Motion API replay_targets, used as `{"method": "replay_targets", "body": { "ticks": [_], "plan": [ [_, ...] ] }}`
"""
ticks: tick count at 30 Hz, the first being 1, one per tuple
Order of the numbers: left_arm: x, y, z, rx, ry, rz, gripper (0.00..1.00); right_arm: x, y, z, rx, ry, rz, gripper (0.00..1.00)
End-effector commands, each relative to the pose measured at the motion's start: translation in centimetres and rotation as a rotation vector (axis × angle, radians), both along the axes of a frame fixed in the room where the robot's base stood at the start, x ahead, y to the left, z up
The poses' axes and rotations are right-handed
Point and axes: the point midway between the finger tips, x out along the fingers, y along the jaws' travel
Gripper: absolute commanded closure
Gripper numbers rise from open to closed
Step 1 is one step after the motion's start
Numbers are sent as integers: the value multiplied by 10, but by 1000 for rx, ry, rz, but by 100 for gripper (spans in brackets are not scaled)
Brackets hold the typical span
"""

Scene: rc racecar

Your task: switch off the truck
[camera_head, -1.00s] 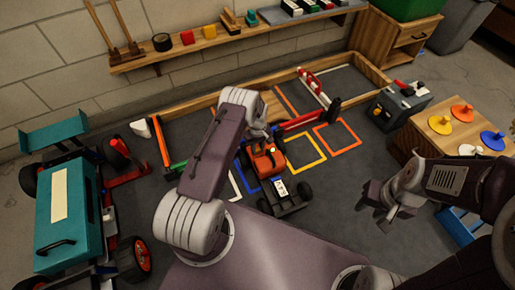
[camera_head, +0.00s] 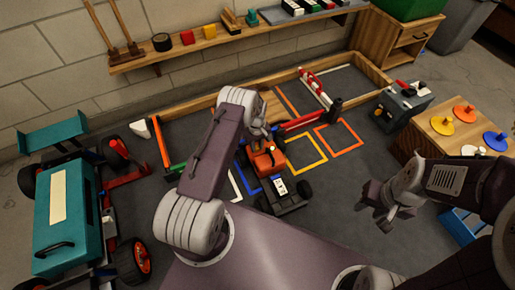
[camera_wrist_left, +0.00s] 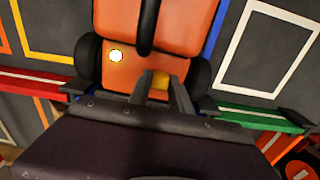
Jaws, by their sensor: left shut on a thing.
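The small orange truck (camera_head: 263,163) with black wheels stands on the dark floor mat in the head view, beneath my left arm. My left gripper (camera_head: 268,138) is at its far end, partly hidden by my wrist.
A large teal vehicle (camera_head: 68,210) stands at the left. Coloured square outlines (camera_head: 338,138) mark the mat. A red bar (camera_head: 300,122) is behind the truck. A wooden table with coloured discs (camera_head: 440,125) and a dark toolbox (camera_head: 402,105) stand at the right.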

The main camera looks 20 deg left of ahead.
Motion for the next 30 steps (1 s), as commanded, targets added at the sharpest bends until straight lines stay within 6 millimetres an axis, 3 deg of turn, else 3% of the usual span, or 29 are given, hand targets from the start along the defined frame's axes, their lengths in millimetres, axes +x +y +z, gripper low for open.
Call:
{"method": "replay_targets", "body": {
  "ticks": [9, 10, 12, 23, 30],
  "plan": [
    [4, 4, 0, 1, -2, 0, 100, 0, 0, -4, 0, 0, 0, 64],
    [4, 4, 0, 1, -2, 0, 73, 0, 0, -4, 0, 0, 0, 64],
    [4, 4, 0, 1, -2, 0, 53, 0, 0, -4, 0, 0, 0, 64],
    [4, 4, 3, 1, -2, 0, 53, 0, 0, -2, 0, 0, 0, 64],
    [5, 4, 42, 0, -3, 0, 53, 0, 0, 30, 0, 0, 0, 64]
  ]
}}
